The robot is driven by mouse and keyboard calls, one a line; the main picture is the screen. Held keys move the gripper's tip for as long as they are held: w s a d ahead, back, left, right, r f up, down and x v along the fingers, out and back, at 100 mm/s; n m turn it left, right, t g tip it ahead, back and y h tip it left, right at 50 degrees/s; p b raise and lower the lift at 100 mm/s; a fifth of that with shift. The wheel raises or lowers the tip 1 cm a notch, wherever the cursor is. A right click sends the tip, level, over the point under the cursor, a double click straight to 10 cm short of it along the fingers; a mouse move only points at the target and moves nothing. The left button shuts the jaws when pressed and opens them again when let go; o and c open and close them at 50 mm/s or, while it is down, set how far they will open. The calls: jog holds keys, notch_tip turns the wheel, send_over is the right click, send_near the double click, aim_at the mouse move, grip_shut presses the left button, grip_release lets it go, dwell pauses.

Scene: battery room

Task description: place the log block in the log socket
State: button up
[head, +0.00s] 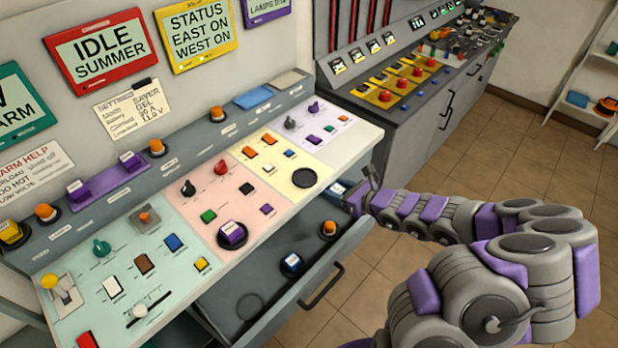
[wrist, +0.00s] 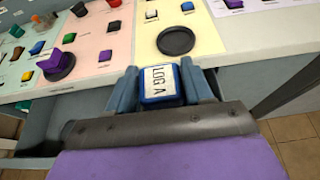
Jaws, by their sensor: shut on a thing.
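My gripper (wrist: 162,88) is shut on a blue block with a white label reading LOG A (wrist: 160,84). In the head view my gripper (head: 354,196) is at the front edge of the console, right of the yellow panel, with the block mostly hidden there. An empty black round socket (head: 304,178) lies on the yellow panel; it also shows in the wrist view (wrist: 178,41), just beyond the block and slightly right. No label on it is readable. The block is apart from the socket.
A purple block (head: 232,232) sits in another black socket on the pink panel. Knobs and switches crowd the panels. A grey cabinet (head: 420,115) stands behind.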

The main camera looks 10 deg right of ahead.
jog(key=shift+a+f, duration=0.15)
jog(key=shift+f, duration=0.05)
jog(key=w+a, duration=0.3)
jog(key=b, duration=0.2)
send_over(305, 178)
jog(key=s+d, duration=0.2)
jog(key=s, duration=0.1)
jog(key=shift+f, duration=0.85)
jog(key=w+a, duration=0.2)
jog(key=w, duration=0.1)
jog(key=shift+a+r+b, duration=0.1)
jog(key=shift+a+b, duration=0.3)
jog(key=shift+w+f, duration=0.1)
jog(key=shift+f, duration=0.25)
jog(key=f, duration=0.1)
jog(key=d+f+b, duration=0.1)
jog(key=f, duration=0.1)
jog(key=shift+d, duration=0.15)
jog(key=shift+a, duration=0.25)
jog(key=o, duration=0.9)
jog(key=shift+a, duration=0.25)
jog(key=shift+o, duration=0.7)
jog(key=shift+d, duration=0.3)
jog(key=shift+r, duration=0.1)
